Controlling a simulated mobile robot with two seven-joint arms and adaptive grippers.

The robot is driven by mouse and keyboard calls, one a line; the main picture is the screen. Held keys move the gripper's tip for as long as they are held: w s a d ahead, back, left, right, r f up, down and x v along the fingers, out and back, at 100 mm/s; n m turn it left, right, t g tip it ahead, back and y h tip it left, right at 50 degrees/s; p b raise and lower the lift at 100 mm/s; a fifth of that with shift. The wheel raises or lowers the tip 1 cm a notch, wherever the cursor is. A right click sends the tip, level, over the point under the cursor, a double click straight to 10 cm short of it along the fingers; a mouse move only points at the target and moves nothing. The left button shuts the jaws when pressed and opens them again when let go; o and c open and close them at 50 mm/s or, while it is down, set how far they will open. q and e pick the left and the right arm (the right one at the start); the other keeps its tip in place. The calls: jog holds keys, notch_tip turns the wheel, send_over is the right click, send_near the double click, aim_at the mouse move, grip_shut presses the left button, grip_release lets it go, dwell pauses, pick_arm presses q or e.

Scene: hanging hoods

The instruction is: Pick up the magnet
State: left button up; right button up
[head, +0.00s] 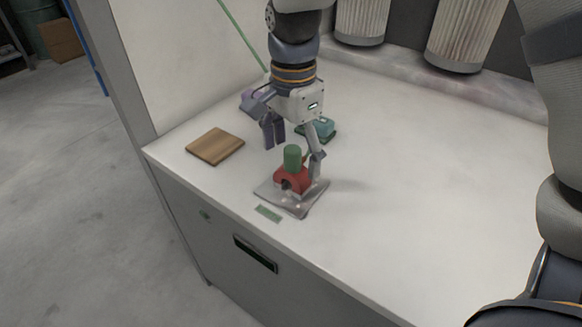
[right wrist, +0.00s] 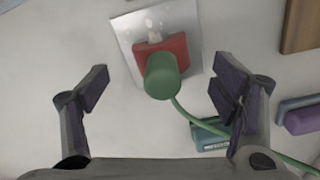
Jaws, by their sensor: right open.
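A red block with a dark arched opening (head: 291,181), which looks like the magnet, sits on a silver plate (head: 309,201) near the table's front edge. A green upright cylinder (head: 292,157) stands on top of it. The right wrist view shows the red block (right wrist: 179,46), the green cylinder (right wrist: 162,77) and the plate (right wrist: 123,35) from above. My right gripper (head: 295,152) is open, pointing down, with its fingers spread on either side of the green cylinder. In the right wrist view, both fingers (right wrist: 160,88) stand apart from it. My left gripper is not in view.
A wooden board (head: 215,146) lies left, a teal item (head: 320,129) behind, and a purple item (head: 248,97) back left. A green cord (right wrist: 190,116) runs from the cylinder past a finger. Ribbed hoods (head: 458,35) hang at the back. The table's right side is clear.

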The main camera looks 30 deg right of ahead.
aim_at(292, 173)
notch_tip(292, 173, down, 6)
jog(key=shift+a+r, duration=0.15)
jog(key=shift+r, duration=0.2)
jog(key=c, duration=1.5)
